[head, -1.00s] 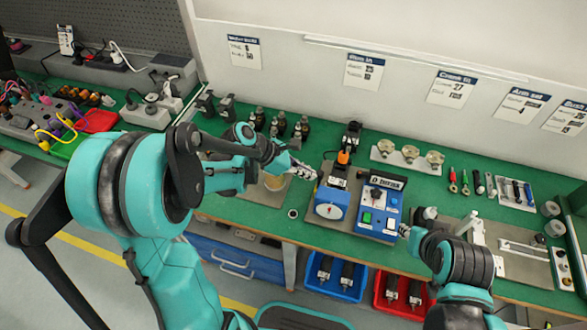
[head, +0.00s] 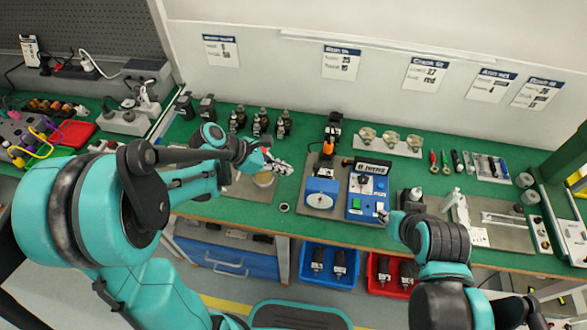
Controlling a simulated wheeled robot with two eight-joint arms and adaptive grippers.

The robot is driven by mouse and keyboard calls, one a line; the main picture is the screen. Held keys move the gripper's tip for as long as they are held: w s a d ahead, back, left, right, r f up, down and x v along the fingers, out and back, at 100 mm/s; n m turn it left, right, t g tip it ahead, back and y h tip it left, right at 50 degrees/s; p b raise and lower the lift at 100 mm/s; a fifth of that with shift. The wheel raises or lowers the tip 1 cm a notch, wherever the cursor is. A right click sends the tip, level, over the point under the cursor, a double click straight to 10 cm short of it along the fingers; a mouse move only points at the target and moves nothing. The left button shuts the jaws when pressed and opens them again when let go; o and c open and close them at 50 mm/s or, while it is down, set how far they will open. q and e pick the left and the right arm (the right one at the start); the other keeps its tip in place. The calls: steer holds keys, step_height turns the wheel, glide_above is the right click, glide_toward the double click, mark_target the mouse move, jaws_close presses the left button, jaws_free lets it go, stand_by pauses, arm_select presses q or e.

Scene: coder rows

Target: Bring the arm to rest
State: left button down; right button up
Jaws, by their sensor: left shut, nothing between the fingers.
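My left gripper (head: 280,166) is shut and empty. My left arm comes in from the left and spans the view's left side. My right gripper (head: 384,216) shows only as a small tip near the bench's front edge, by the blue box with buttons (head: 367,199). Whether its fingers are open or shut cannot be made out.
Several dark bottles (head: 262,122) stand behind my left gripper. Hand tools (head: 445,162) and a metal plate (head: 505,225) lie to the right. A blue bin (head: 329,266) and a red bin (head: 391,275) sit below the front edge. A patch of green bench before the dial device is clear.

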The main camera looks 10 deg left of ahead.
arm_select(q)
steer(key=p+v, duration=0.2)
steer(key=v, duration=0.5)
steer(key=shift+w+d+r, duration=0.2)
steer(key=shift+r, duration=0.05)
steer(key=s+a+r+m+t+y, duration=0.2)
steer(key=s+m+y, duration=0.6)
steer(key=m, duration=1.5)
steer(key=s+r+t, duration=0.1)
steer(key=s, duration=0.3)
steer(key=shift+a+r, duration=0.25)
steer(key=shift+s, duration=0.1)
